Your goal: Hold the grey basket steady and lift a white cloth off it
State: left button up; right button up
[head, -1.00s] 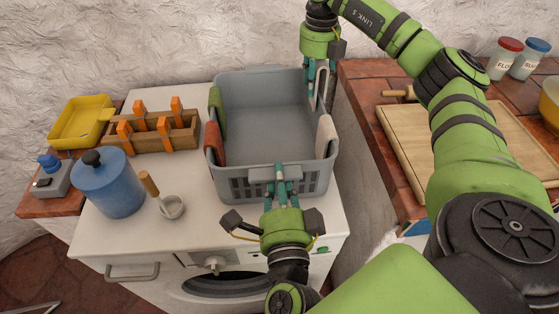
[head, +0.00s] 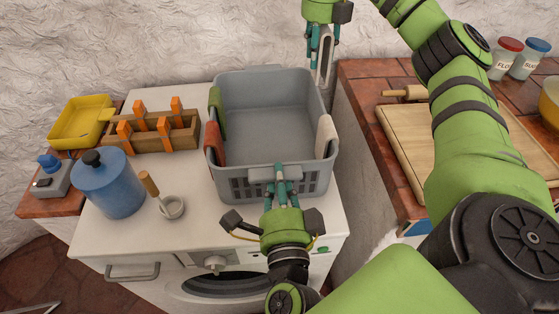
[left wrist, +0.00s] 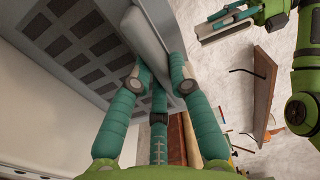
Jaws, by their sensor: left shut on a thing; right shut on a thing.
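The grey basket (head: 262,192) stands upright on the white washing machine top. My left gripper (head: 280,178) is shut on the handle at its near side; the left wrist view shows the fingers (left wrist: 157,75) around that grey handle. A white cloth (head: 325,68) hangs from my right gripper (head: 321,45), which is shut on it. The cloth is above the basket's far right corner and looks clear of the rim. It also shows in the left wrist view (left wrist: 222,32). A cream cloth (head: 326,136) hangs on the right rim. Green (head: 217,112) and red (head: 214,143) cloths hang on the left rim.
A cutting board (head: 410,140) lies on the tiled counter at right. The basket's interior is empty.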

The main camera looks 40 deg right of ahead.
pick_arm(q)
jog(key=o, duration=0.9)
jog(key=shift+o, duration=0.2)
jog(key=shift+s, duration=0.1)
jog(key=v, duration=1.2)
